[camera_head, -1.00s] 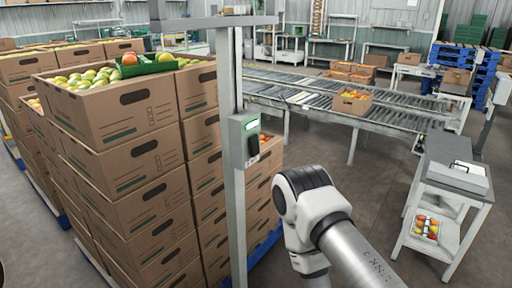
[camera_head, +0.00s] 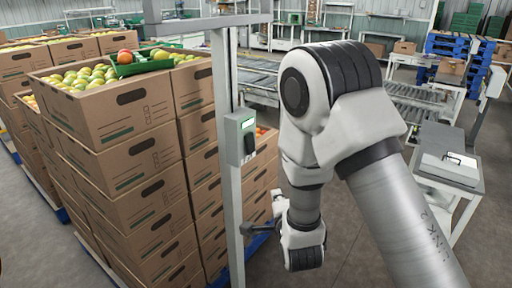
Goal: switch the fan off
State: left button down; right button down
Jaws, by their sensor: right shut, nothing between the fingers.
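A grey switch box (camera_head: 240,138) is fixed to an upright metal post (camera_head: 231,190) left of centre. It has a bright green-white panel at its top and a black lever (camera_head: 249,143) on its front; the lever's exact setting is hard to tell. No fan shows in view. My right arm comes in from the lower right, and its wrist hangs to the right of the post. My right gripper (camera_head: 250,231) is small and dark, shut and empty, beside the post and well below the switch box. My left gripper is not in view.
Stacked cardboard boxes (camera_head: 135,150) of fruit stand close behind and left of the post. A green tray (camera_head: 140,64) lies on top. A roller conveyor (camera_head: 258,82) runs behind my arm. A white table (camera_head: 446,186) with a device stands at right.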

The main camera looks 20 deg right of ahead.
notch_tip(320, 180, up, 7)
jog(key=w+t, duration=0.1)
jog(key=shift+a, duration=0.15)
jog(key=shift+w, duration=0.15)
jog(key=p, duration=0.5)
send_near(254, 147)
jog(key=w+d, duration=0.2)
jog(key=d, duration=0.2)
jog(key=w+a, duration=0.1)
jog(key=w, duration=0.1)
jog(key=w+a+f+p, duration=0.1)
jog(key=w, duration=0.1)
jog(key=shift+a+p, duration=0.15)
jog(key=shift+p, duration=0.15)
